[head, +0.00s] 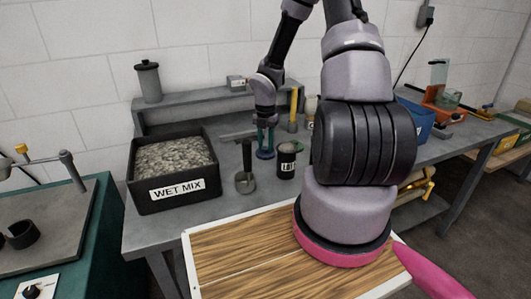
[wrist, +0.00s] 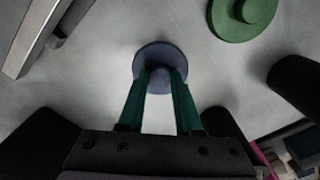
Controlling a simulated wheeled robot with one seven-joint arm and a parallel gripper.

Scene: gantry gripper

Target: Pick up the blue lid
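The blue lid (wrist: 141,66) is a round disc with a raised knob in the middle. In the head view the blue lid (head: 265,155) lies low at the grey bench, behind the scoop and the barcoded can. My gripper (wrist: 160,76) points down over it, with its two green fingers on either side of the knob. It also shows in the head view (head: 265,146), right above the lid. The knob fills most of the gap between the fingertips. Whether the fingers press on the knob or only stand around it cannot be told.
A barcoded can (head: 287,162) and an upright scoop (head: 246,180) stand close by. A black WET MIX bin (head: 174,188) is on the left. A round green piece with a knob (wrist: 243,14) lies near the lid. A raised shelf (head: 205,112) runs behind.

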